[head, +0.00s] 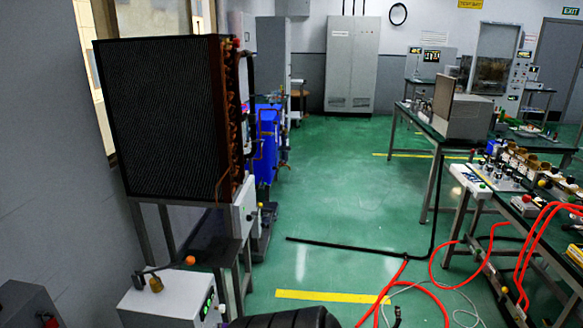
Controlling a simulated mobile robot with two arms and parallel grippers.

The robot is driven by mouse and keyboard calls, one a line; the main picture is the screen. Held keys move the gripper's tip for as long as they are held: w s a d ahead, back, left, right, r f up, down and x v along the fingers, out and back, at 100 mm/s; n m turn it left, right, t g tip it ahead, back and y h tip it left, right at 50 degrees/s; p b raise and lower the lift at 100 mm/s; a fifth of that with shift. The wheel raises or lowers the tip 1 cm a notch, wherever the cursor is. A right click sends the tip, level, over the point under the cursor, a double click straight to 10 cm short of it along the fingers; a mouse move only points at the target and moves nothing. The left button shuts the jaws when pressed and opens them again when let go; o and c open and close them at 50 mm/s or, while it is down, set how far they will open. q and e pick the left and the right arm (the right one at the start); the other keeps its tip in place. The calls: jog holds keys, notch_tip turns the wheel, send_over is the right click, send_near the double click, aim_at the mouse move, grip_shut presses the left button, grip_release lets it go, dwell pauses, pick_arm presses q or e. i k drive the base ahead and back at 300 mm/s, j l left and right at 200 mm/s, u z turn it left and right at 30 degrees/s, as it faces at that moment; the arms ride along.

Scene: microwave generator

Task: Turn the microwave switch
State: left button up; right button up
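No gripper of mine shows in the head view. Several devices carry knobs or buttons, and I cannot tell which one is the microwave switch. A white box (178,298) with a green-lit front stands at the lower left, with a black lever tipped by an orange knob (190,260) above it. A white control box (470,181) with small buttons sits at the near left corner of the right-hand workbench. Microwave parts (515,165) in brass and black lie along that bench. Their details are too small to read.
A large black finned unit (165,120) stands on a frame at the left. Red hoses (435,290) and a black cable (350,246) lie on the green floor at the right. The middle floor (330,190) is clear back to a grey cabinet (351,65).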

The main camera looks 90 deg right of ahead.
aim_at(526, 198)
jog(key=z, duration=4.3)
jog(key=i+j+z, duration=0.1)
jog(key=z, duration=0.9)
jog(key=i+j+z, duration=0.25)
jog(key=j, duration=0.15)
jog(key=i+j+z, duration=0.1)
jog(key=j+z, duration=0.15)
jog(key=j, duration=0.15)
jog(key=i+j+z, duration=0.1)
jog(key=j+z, duration=0.15)
jog(key=j, duration=0.2)
jog(key=j+z, duration=0.25)
jog(key=j, duration=0.2)
jog(key=i, duration=0.05)
